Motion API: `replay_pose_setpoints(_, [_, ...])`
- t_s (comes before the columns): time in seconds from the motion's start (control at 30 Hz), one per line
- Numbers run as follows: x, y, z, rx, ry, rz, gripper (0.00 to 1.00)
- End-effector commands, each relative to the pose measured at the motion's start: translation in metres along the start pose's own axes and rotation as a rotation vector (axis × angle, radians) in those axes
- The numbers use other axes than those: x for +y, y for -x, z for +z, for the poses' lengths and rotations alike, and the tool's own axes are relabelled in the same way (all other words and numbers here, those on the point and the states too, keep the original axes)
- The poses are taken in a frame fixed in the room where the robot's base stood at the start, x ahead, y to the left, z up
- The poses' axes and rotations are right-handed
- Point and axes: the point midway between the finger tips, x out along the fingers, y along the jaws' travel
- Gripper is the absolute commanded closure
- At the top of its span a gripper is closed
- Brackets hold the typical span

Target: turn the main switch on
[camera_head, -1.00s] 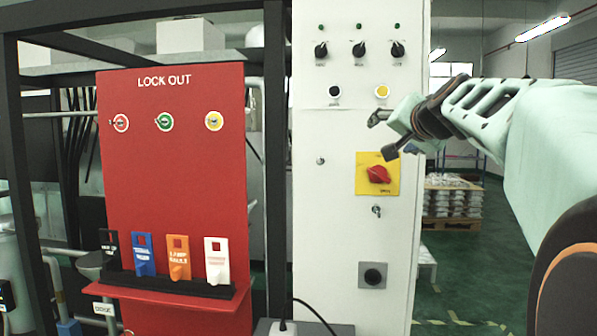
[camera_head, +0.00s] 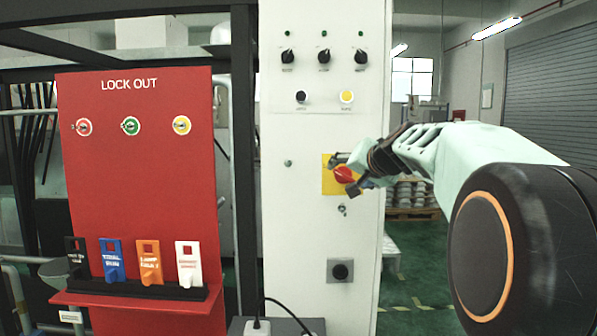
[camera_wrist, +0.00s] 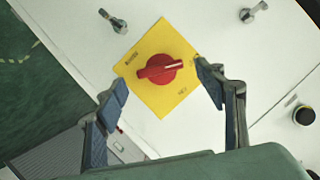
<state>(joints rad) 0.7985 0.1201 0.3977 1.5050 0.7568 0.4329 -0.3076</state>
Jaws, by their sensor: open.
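The main switch is a red rotary knob (camera_head: 344,174) on a yellow square plate (camera_head: 328,182), mounted on the white cabinet front (camera_head: 300,220). In the wrist view the red knob (camera_wrist: 160,69) sits on its tilted yellow plate (camera_wrist: 158,100), between my fingers in the picture. Its grip bar lies nearly level in that view. My gripper (camera_head: 345,176) is open in front of the plate and partly covers it in the head view. In the wrist view my gripper's fingers (camera_wrist: 165,95) are spread on either side of the plate, with nothing held. Their distance from the knob is unclear.
Above on the cabinet are black selector knobs (camera_head: 324,57) and a yellow button (camera_head: 346,96). A small key lock (camera_head: 342,210) is just below the plate. A red lockout board (camera_head: 140,190) with several coloured tags stands left.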

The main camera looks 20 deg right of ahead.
Motion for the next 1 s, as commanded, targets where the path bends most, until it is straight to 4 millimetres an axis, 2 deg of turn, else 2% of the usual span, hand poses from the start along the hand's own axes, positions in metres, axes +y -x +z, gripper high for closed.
replay_pose_setpoints(0.1, [-0.001,-0.016,-0.001,-0.002,-0.002,-0.001,0.36])
replay_pose_setpoints(0.3, [-0.001,-0.031,-0.001,0.000,0.000,0.000,0.36])
replay_pose_setpoints(0.67, [0.000,-0.035,0.000,0.000,0.000,0.000,0.37])
replay_pose_setpoints(1.0, [0.000,-0.034,0.000,0.000,0.000,0.000,0.75])
